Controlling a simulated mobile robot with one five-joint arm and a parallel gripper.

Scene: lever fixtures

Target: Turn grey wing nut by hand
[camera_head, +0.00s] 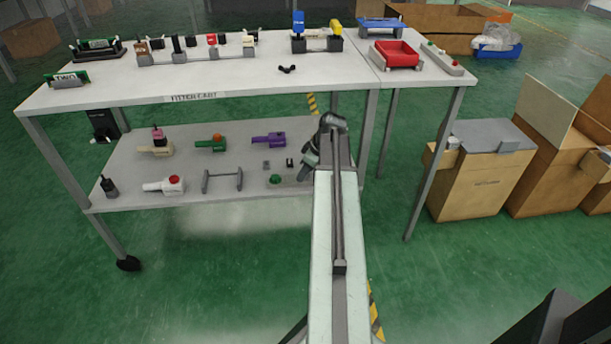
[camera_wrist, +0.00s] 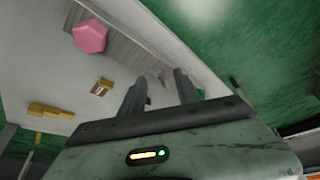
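My gripper (camera_wrist: 158,82) is open, with its two dark fingers apart and nothing held between them. In the head view my gripper (camera_head: 308,168) is at the right end of the cart's lower shelf, partly hidden by my arm. A small, blurred grey shape (camera_wrist: 163,75) shows just beyond the fingertips in the wrist view; I cannot tell whether it is the grey wing nut. A dark wing-shaped piece (camera_head: 287,69) lies on the cart's top near its front edge, well above my gripper. It looks nearly black.
The lower shelf (camera_head: 120,195) holds a purple fixture (camera_head: 268,140), a green fixture (camera_head: 211,143), a red-knobbed fixture (camera_head: 166,185) and a grey bar handle (camera_head: 222,180). A pink hexagonal knob (camera_wrist: 90,37) shows in the wrist view. A side table's leg (camera_head: 435,165) stands to the right.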

